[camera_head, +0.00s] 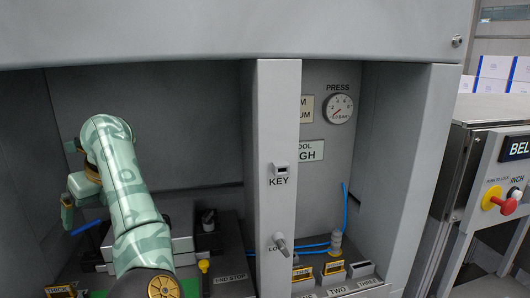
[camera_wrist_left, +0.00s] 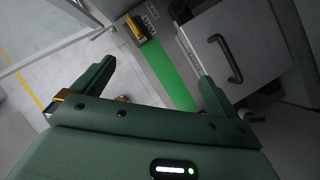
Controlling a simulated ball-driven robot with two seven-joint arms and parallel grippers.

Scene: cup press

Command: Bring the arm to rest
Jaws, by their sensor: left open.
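My left arm (camera_head: 128,190), patterned in pale green, reaches up from the bottom left and bends over at its top. My left gripper (camera_head: 68,215) hangs at the left side of the grey press bay, small and partly hidden behind the arm. In the left wrist view the gripper (camera_wrist_left: 157,78) has its two dark green fingers spread wide with nothing between them. Below it lie a green strip (camera_wrist_left: 172,75) and a drawer front with a dark handle (camera_wrist_left: 226,58). My right gripper does not show.
A grey post (camera_head: 278,130) carries a KEY slot and a lever (camera_head: 281,244). To its right are a pressure gauge (camera_head: 339,109), a blue hose (camera_head: 345,205) and labelled blocks (camera_head: 333,268). A console with a red knob (camera_head: 508,206) stands at the far right.

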